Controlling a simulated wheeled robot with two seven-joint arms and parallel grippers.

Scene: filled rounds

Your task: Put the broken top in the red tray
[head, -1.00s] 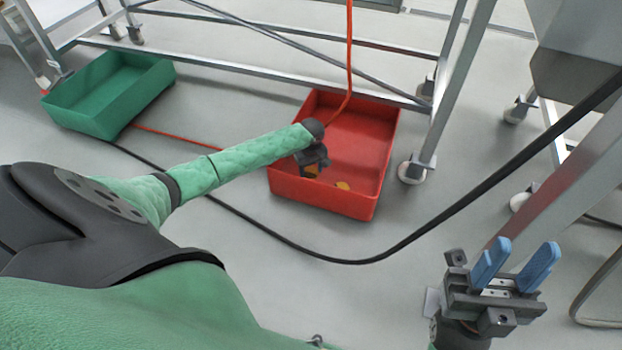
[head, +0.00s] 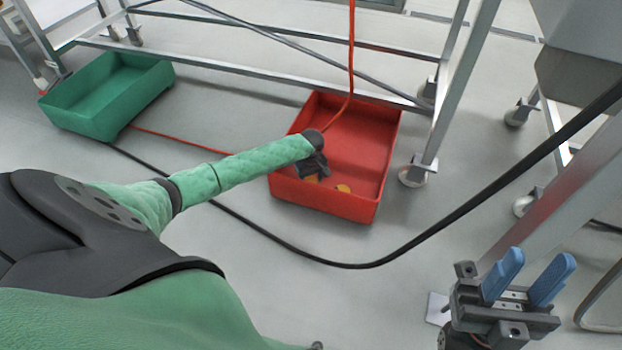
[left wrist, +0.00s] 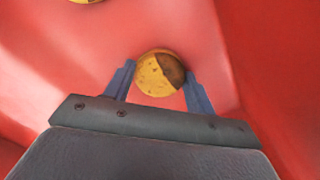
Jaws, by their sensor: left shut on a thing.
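The red tray (head: 325,203) stands on the floor in the middle of the head view. My left gripper (head: 314,175) reaches into it. In the left wrist view my left gripper (left wrist: 156,80) is shut on a yellow round with a broken top (left wrist: 152,76), a dark brown patch showing on its right. The held round shows as a small yellow spot in the head view (head: 311,178). I cannot tell whether it touches the tray floor. My right gripper (head: 532,268) is open and empty at lower right, its blue fingers apart.
Another yellow round (head: 343,188) lies in the red tray; its edge shows in the left wrist view (left wrist: 86,1). A green tray (head: 85,118) stands at far left. A metal frame (head: 450,85) on casters stands behind and right. A black cable (head: 345,265) crosses the floor.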

